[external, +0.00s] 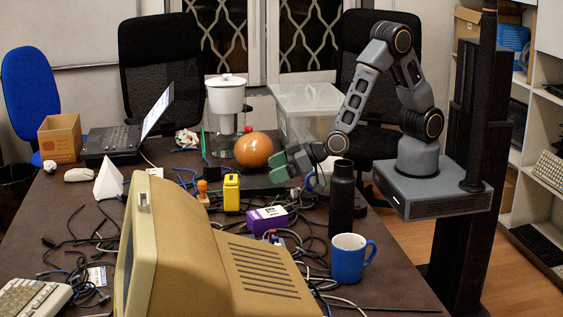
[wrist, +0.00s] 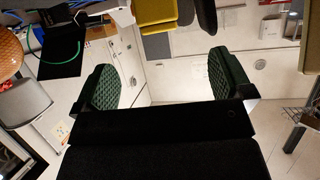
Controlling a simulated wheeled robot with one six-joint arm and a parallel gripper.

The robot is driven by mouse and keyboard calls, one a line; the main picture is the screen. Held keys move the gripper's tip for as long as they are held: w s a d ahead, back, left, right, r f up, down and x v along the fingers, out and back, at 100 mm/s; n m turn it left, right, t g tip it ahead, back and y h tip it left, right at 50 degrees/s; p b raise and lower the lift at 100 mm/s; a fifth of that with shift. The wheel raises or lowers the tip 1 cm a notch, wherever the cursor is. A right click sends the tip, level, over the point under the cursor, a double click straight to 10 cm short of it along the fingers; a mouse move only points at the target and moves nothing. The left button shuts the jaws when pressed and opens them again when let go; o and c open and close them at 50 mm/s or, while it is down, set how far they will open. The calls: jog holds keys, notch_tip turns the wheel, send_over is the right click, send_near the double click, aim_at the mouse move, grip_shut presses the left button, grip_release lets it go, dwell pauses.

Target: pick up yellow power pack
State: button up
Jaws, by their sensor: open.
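The yellow power pack (external: 231,195) stands upright on the dark table in the external view, left of a purple box. My gripper (external: 279,167) is above the table, to the right of the power pack and a little higher, with its green fingers pointing left and apart from it. In the wrist view my gripper (wrist: 163,80) has its two green pads wide apart with nothing held between them. A yellow shape (wrist: 156,14) shows at the top of the wrist view; I cannot tell whether it is the power pack.
The purple box (external: 267,220), black bottle (external: 341,200) and blue mug (external: 348,261) stand nearby among loose cables. An orange ball (external: 253,150) is behind my gripper. A beige monitor (external: 205,255) fills the front. A small orange-topped object (external: 202,190) stands just left of the power pack.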

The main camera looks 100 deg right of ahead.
send_near(231, 183)
jog(key=w+d+f, duration=0.1)
jog(key=w+f, duration=0.1)
jog(key=w+d+f, duration=0.1)
jog(key=d+f, duration=0.1)
jog(key=shift+w+d+f, duration=0.1)
jog(key=shift+w+f, duration=0.05)
jog(key=shift+w, duration=0.25)
jog(key=shift+r+p+x, duration=0.15)
jog(key=shift+p+x, duration=0.05)
jog(key=shift+x, duration=1.1)
jog(key=shift+r+p+x, duration=0.15)
jog(key=shift+p+x, duration=0.05)
jog(key=shift+x, duration=1.15)
jog(key=shift+d, duration=0.2)
jog(key=c, duration=1.2)
jog(key=shift+w, duration=0.1)
jog(key=shift+c, duration=0.2)
jog(key=shift+r, duration=0.15)
